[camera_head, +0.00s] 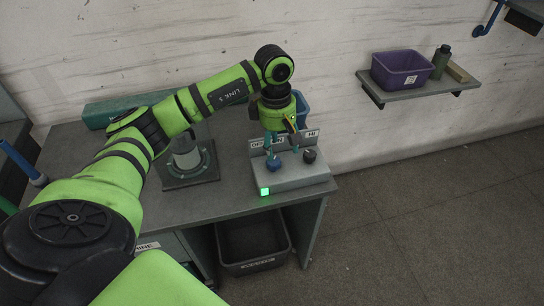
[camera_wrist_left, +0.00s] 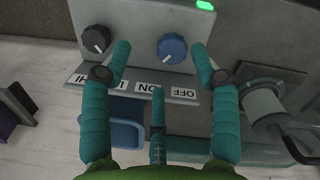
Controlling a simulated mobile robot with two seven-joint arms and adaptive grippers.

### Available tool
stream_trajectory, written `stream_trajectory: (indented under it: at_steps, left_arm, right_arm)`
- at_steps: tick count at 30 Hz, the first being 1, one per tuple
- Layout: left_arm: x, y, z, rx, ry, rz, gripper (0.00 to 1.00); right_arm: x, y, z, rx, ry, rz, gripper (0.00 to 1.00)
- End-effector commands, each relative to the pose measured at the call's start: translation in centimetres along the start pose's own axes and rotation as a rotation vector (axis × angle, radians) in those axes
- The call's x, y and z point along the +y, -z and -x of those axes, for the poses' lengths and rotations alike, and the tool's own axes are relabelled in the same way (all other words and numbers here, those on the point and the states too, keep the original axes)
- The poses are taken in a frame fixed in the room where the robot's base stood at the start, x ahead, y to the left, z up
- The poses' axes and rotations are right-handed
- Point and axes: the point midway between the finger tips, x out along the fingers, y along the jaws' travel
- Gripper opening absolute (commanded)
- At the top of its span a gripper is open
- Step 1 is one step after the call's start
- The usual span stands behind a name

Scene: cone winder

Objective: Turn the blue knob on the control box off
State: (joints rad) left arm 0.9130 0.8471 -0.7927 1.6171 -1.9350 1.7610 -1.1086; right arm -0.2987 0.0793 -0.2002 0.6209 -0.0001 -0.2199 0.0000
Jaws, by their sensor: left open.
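The grey control box (camera_head: 300,178) sits on the right end of the bench. Its blue knob (camera_head: 273,162) is on the left, beside a black knob (camera_head: 309,156), with a lit green lamp (camera_head: 264,191) in front. In the left wrist view the blue knob (camera_wrist_left: 173,46) has a pale mark pointing down and slightly left, towards the upside-down ON and OFF labels (camera_wrist_left: 165,90). My left gripper (camera_head: 282,150) points down over the box, open and empty. In the wrist view its fingers stand around the blue knob's position; contact is not visible. My right gripper is out of view.
A grey cylinder on a square base (camera_head: 188,165) stands left of the box. A blue container (camera_head: 302,108) is behind my gripper. A dark bin (camera_head: 252,262) sits below the bench. A wall shelf (camera_head: 420,92) holds a purple bin (camera_head: 402,70) and a green bottle (camera_head: 441,62).

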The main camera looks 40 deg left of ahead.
Motion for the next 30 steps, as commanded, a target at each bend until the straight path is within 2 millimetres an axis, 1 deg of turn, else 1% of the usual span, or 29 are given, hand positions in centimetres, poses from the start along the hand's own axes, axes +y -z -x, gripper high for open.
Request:
stream_trajectory:
  at_steps: [1, 4, 8, 12, 18, 22, 28, 29, 30]
  left_arm:
    - [-0.2, 1.2, 0.4, 0.041, 0.014, 0.003, 0.61]
    - [-0.5, 2.2, 0.3, 0.076, 0.033, 0.003, 0.61]
    - [-0.7, 2.4, -1.3, 0.079, 0.038, 0.004, 0.61]
    - [-0.8, 2.4, -3.6, 0.075, 0.037, 0.003, 0.61]
    - [-0.7, 2.6, -5.8, 0.075, 0.033, 0.003, 0.61]
    - [-0.7, 2.6, -6.2, 0.075, 0.031, 0.002, 0.61]
    - [-0.7, 2.6, -6.3, 0.075, 0.030, 0.003, 0.61]
    - [-0.7, 2.6, -6.3, 0.075, 0.030, 0.003, 0.49]
    - [-0.7, 2.6, -6.2, 0.075, 0.030, 0.003, 0.33]
  right_arm:
    - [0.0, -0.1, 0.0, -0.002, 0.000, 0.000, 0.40]
    - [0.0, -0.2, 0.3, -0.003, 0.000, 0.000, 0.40]
    - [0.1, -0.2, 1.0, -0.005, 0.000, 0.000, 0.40]
    - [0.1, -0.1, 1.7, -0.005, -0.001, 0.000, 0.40]
    - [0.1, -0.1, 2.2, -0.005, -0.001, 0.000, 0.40]
    - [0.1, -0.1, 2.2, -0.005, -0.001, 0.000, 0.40]
    - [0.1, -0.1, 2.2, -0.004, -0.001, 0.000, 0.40]
    - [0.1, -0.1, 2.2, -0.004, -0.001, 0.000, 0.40]
    - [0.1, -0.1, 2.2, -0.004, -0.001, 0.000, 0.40]
